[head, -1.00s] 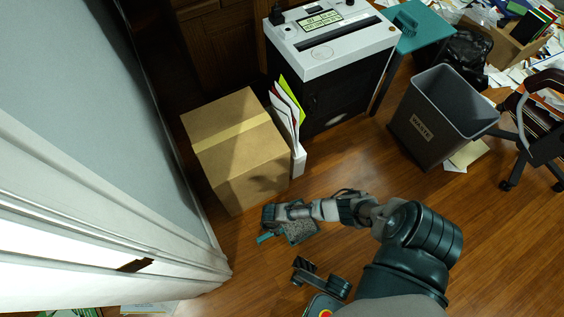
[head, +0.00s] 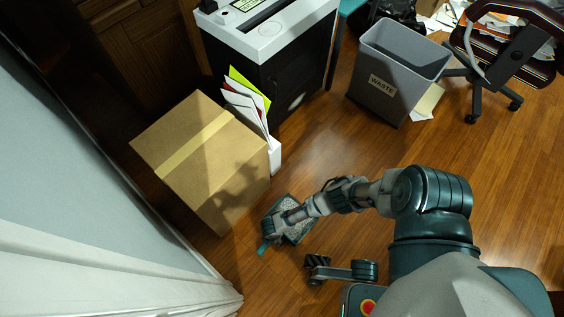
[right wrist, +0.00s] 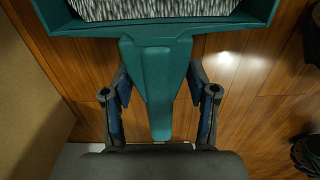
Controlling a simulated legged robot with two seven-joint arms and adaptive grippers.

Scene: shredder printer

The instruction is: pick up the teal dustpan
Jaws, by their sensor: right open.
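The teal dustpan (head: 297,235) lies on the wooden floor in front of the cardboard box, with a grey speckled load in its pan. In the right wrist view its handle (right wrist: 155,88) points toward my palm and its pan (right wrist: 250,22) is at the top. My right gripper (right wrist: 158,82) is open, with one finger on each side of the handle. Gaps show beside the handle, so the fingers do not appear closed on it. In the head view my right gripper (head: 272,232) is over the handle end and hides part of it. My left gripper is not in view.
The cardboard box (head: 190,175) and a white file holder with papers (head: 275,155) stand just beyond the dustpan. The shredder (head: 270,60), grey waste bin (head: 390,85) and office chair (head: 500,50) are farther back. A white door frame (head: 90,270) is at left.

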